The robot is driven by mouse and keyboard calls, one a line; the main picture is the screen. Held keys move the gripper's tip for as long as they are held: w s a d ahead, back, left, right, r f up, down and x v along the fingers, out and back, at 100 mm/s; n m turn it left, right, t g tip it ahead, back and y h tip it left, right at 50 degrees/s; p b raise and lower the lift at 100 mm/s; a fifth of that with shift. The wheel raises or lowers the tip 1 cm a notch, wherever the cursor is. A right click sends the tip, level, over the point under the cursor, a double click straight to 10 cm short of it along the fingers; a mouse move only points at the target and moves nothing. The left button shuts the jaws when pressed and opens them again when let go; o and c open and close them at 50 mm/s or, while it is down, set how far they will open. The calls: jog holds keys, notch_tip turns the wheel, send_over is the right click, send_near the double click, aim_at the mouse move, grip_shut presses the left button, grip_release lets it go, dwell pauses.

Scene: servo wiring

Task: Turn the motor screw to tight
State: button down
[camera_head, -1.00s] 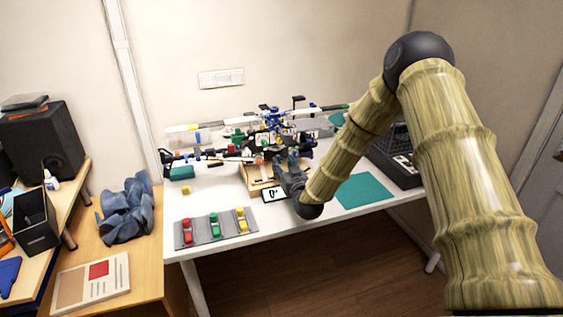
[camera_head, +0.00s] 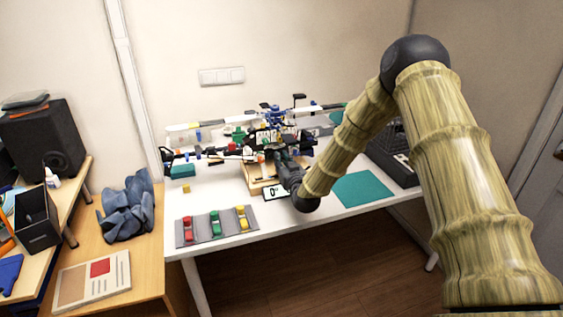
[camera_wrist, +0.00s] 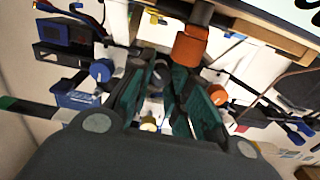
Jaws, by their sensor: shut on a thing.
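My gripper (camera_wrist: 172,78) shows in the wrist view with its green-lined fingers brought close together. An orange cylinder with a dark shaft, which looks like the motor screw (camera_wrist: 190,46), stands at the fingertips, and the fingers are shut on it. The exact contact is partly hidden by the fingers. In the head view my gripper (camera_head: 283,160) reaches into the front of the servo rig, and its tips and the screw are hard to make out. A small display (camera_head: 275,191) reading 0 lies just in front of the rig.
The servo rig's rods and cables (camera_head: 235,150) crowd the space around my gripper. Another orange knob (camera_wrist: 217,95) and a blue knob (camera_wrist: 102,71) flank the fingers. A grey tray (camera_head: 198,227) with coloured parts lies front left; a teal mat (camera_head: 363,189) lies right.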

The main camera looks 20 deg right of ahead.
jog(key=shift+d+f+m+b, duration=0.1)
jog(key=shift+f+m+b, duration=0.1)
jog(key=shift+m+b, duration=0.9)
jog(key=shift+r+m+b, duration=0.2)
jog(key=shift+m+b, duration=0.25)
jog(key=shift+m, duration=0.85)
jog(key=c, duration=1.3)
grip_release()
jog(key=s, duration=1.2)
jog(key=shift+d, duration=0.2)
